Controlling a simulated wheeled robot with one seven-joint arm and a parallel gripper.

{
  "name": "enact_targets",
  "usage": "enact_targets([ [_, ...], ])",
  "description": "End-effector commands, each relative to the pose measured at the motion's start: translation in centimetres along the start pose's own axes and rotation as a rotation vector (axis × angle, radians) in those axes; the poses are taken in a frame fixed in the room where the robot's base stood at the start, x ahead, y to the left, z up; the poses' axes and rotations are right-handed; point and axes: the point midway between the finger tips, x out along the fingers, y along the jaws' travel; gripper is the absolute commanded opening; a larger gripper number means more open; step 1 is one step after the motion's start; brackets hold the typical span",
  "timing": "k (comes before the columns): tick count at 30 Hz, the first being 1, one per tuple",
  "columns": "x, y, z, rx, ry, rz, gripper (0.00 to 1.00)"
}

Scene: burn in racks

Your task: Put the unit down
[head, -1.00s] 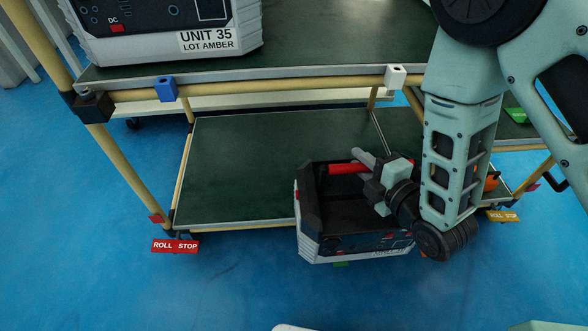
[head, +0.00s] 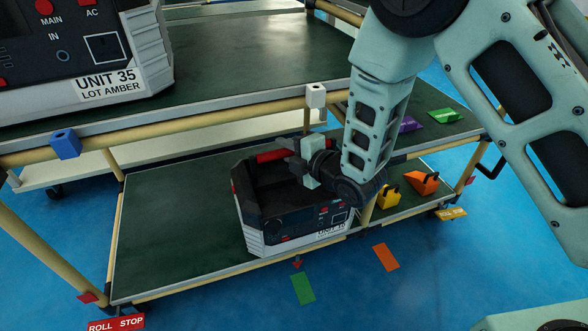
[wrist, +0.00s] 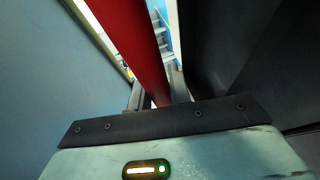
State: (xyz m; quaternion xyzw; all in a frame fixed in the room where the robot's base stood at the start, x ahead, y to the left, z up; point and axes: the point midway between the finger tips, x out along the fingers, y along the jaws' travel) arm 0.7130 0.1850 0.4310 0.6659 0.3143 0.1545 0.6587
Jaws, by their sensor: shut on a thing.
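The unit (head: 280,222) is a black and white box with a red handle (head: 272,155) across its top. Its front label is partly readable as UNIT. It is at the lower green shelf (head: 180,228) of the rack, near the front edge; I cannot tell whether its base touches the shelf. My gripper (head: 298,163) is shut on the red handle from the right side. In the wrist view the red handle (wrist: 140,45) runs between the fingers.
UNIT 35 (head: 80,55) stands on the upper shelf (head: 250,65), above left. Yellow (head: 388,197) and orange (head: 422,184) pieces lie right of the unit. Blue (head: 65,144) and white (head: 316,96) clips sit on the upper rail. The lower shelf's left part is bare.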

Motion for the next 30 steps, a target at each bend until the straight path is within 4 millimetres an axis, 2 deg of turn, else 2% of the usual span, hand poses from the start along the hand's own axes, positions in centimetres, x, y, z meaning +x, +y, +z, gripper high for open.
enact_targets([
  [3,2.0,0.9,0.9,-0.002,0.0,0.019,0.0],
  [9,4.0,1.6,1.7,-0.002,0.0,0.018,0.0],
  [21,5.5,2.0,2.3,-0.002,0.0,0.017,0.0],
  [30,6.0,-1.0,2.5,-0.001,0.0,0.015,0.0],
])
